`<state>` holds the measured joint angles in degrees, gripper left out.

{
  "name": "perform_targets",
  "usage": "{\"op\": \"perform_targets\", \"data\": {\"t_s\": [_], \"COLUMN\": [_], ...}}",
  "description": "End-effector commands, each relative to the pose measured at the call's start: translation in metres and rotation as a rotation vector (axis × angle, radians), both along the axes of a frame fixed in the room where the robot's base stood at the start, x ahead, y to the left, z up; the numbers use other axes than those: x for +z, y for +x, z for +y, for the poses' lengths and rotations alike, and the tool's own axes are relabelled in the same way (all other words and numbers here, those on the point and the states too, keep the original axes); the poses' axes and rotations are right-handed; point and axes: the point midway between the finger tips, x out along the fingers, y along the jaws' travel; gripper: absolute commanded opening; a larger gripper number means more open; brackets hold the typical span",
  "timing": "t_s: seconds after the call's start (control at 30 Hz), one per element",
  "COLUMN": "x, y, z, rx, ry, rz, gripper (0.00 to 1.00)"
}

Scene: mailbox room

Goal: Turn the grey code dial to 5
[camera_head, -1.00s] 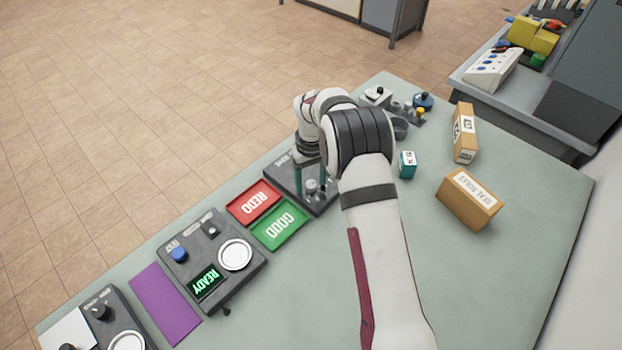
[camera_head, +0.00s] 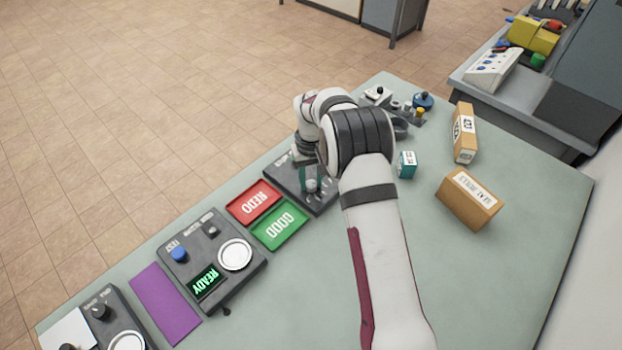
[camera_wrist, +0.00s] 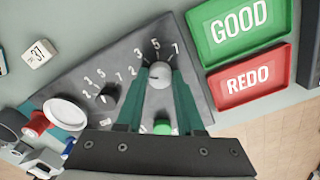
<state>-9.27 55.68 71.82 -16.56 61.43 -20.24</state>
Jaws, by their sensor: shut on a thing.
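The grey code dial (camera_wrist: 158,75) is a round knob on a dark grey panel (camera_wrist: 205,105), with the numbers 1, 3, 5 and 7 printed around it. In the wrist view, my gripper (camera_wrist: 160,72) has its two teal fingers shut on the dial, one on each side. The 5 lies just beyond the top of the dial. I cannot make out clearly which number its pointer faces. In the head view, the dial (camera_head: 311,186) shows between the fingers on the panel (camera_head: 283,178), partly hidden by my arm.
The panel also carries a black knob (camera_wrist: 107,97) with its own numbers and a green button (camera_wrist: 164,128). A white round pad (camera_wrist: 66,113) is at its left. Green GOOD (camera_head: 279,225) and red REDO (camera_head: 254,202) trays lie beside the panel. A teal box (camera_head: 407,165) stands nearby.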

Motion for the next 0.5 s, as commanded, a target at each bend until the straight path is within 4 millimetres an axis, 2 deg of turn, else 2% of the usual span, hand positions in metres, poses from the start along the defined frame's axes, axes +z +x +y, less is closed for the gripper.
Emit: {"op": "perform_targets", "data": {"t_s": [0.5], "x": [0.0006], "y": [0.0000], "z": [0.0000], "rx": [-0.481], "ry": [0.000], "rz": [0.000], "gripper": [0.00]}}
